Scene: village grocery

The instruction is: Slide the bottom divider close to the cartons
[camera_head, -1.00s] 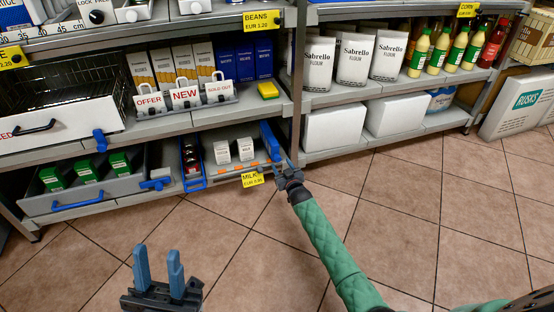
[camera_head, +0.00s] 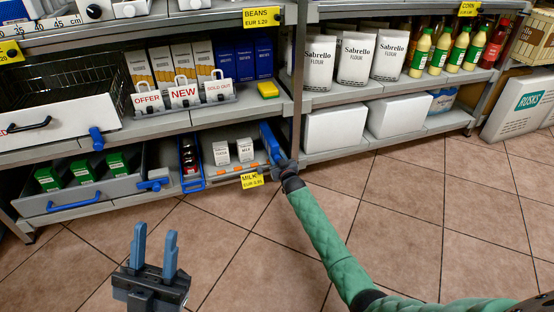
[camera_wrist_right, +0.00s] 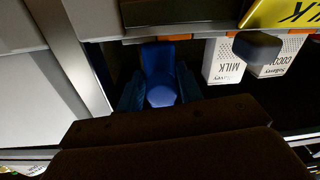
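The bottom divider, a blue upright plate (camera_head: 267,141), stands at the right end of the bottom shelf. It is right of two white milk and coconut cartons (camera_head: 245,149), with a gap between. My right gripper (camera_head: 286,168) is at its front end. In the right wrist view, the divider's blue front (camera_wrist_right: 160,72) lies between my two dark blue fingers, very near both. I cannot tell whether they press on it. The cartons (camera_wrist_right: 222,62) show at the right there. My left gripper (camera_head: 153,252) is open and empty, above the floor.
A blue-framed holder with red items (camera_head: 190,158) stands left of the cartons. A yellow milk tag (camera_head: 252,180) hangs on the shelf edge. A shelf post (camera_head: 298,90) is close to the right of the divider. The floor in front is clear.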

